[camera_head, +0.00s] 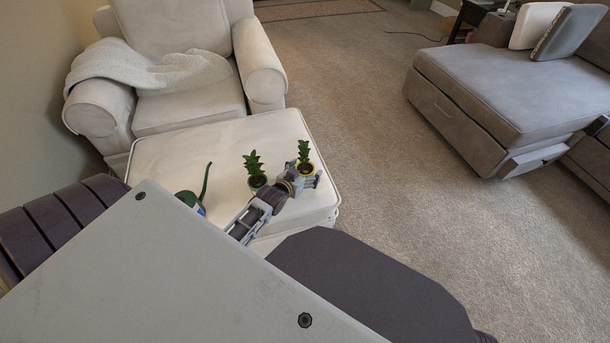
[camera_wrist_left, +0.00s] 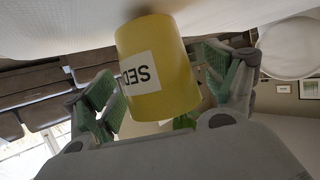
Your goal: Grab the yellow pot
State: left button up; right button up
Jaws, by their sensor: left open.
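The yellow pot (camera_head: 311,168) with a green plant stands near the right side of the cream ottoman. In the left wrist view the yellow pot (camera_wrist_left: 157,65) appears upside down, with a white label showing dark letters. My left gripper (camera_head: 303,181) is at the pot, on its near side. Its fingers are open, one on each side of the pot, with a visible gap on the left; contact on the right is unclear. My right gripper is not in view.
A green watering can (camera_head: 191,202) is farther left on the ottoman (camera_head: 165,154). A cream armchair (camera_head: 190,112) stands behind.

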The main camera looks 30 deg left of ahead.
aim_at(305, 168)
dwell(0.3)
pick_arm(q)
jog(key=c, duration=1.3)
jog(key=shift+r, duration=0.2)
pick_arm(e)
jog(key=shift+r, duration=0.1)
pick_arm(q)
jog(key=shift+r+p, duration=0.3)
jog(key=shift+r, duration=0.15)
notch_tip(305, 168, up, 4)
jog(key=shift+f+p, duration=0.2)
jog(key=shift+p, duration=0.65)
notch_tip(305, 168, up, 4)
jog(key=shift+f+p, duration=0.1)
jog(key=shift+p, duration=0.7)
jog(key=shift+r, duration=0.7)
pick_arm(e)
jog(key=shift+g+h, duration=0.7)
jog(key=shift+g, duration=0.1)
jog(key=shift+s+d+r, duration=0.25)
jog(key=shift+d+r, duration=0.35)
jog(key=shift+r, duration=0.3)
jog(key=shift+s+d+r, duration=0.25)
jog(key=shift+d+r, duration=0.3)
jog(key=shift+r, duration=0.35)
